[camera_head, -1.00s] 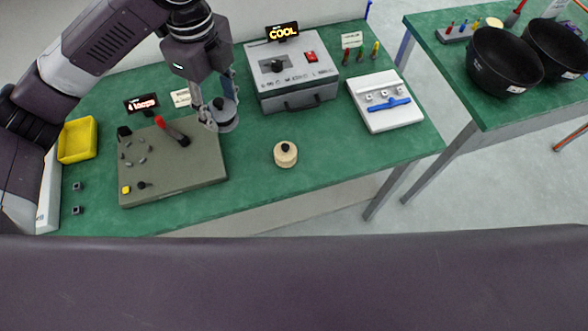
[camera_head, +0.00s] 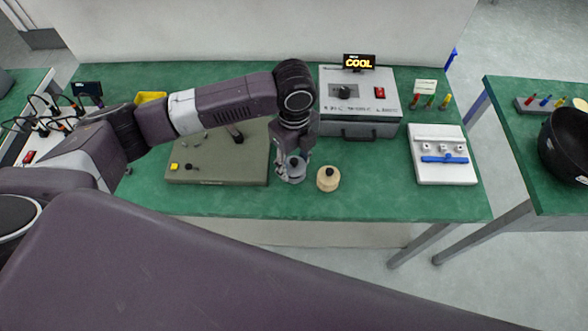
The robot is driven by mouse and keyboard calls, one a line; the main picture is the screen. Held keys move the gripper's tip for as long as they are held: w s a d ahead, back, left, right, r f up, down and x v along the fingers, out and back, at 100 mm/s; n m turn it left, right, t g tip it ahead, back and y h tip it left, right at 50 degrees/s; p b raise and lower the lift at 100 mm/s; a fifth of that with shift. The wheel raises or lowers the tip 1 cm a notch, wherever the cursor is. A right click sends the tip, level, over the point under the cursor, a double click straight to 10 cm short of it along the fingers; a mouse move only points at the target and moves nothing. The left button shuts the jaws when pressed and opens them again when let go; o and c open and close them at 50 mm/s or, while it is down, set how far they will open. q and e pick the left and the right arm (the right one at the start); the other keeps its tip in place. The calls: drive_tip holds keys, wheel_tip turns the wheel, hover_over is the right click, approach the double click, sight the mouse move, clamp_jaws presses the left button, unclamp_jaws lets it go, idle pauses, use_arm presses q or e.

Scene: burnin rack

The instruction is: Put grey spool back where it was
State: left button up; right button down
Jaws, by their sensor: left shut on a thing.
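The grey spool (camera_head: 294,171), with a dark knob on top, is between the fingers of my left gripper (camera_head: 291,174). The gripper is shut on it, just right of the grey-green board (camera_head: 220,178). Whether the spool touches the table is hard to tell. A cream spool (camera_head: 328,179) with a dark knob stands on the green table just right of the grey spool. My right gripper is not in view.
A grey box (camera_head: 360,122) with a COOL display (camera_head: 359,62) stands behind. A white tray (camera_head: 427,169) with a blue bar is to the right. The green table (camera_head: 390,197) is clear between cream spool and tray. A second table carries a black bowl (camera_head: 566,143).

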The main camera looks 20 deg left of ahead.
sight(294, 172)
use_arm(q)
wheel_tip(294, 172, down, 4)
drive_tip(key=shift+r, duration=0.1)
drive_tip(key=shift+f, duration=0.2)
drive_tip(key=o, duration=1.2)
drive_tip(key=shift+c, duration=0.2)
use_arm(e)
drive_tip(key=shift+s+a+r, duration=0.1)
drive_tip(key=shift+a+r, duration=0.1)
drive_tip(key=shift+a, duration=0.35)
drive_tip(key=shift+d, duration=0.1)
use_arm(q)
drive_tip(key=shift+r, duration=0.15)
wheel_tip(294, 172, up, 12)
drive_tip(key=shift+r+b, duration=0.1)
drive_tip(key=shift+b, duration=0.65)
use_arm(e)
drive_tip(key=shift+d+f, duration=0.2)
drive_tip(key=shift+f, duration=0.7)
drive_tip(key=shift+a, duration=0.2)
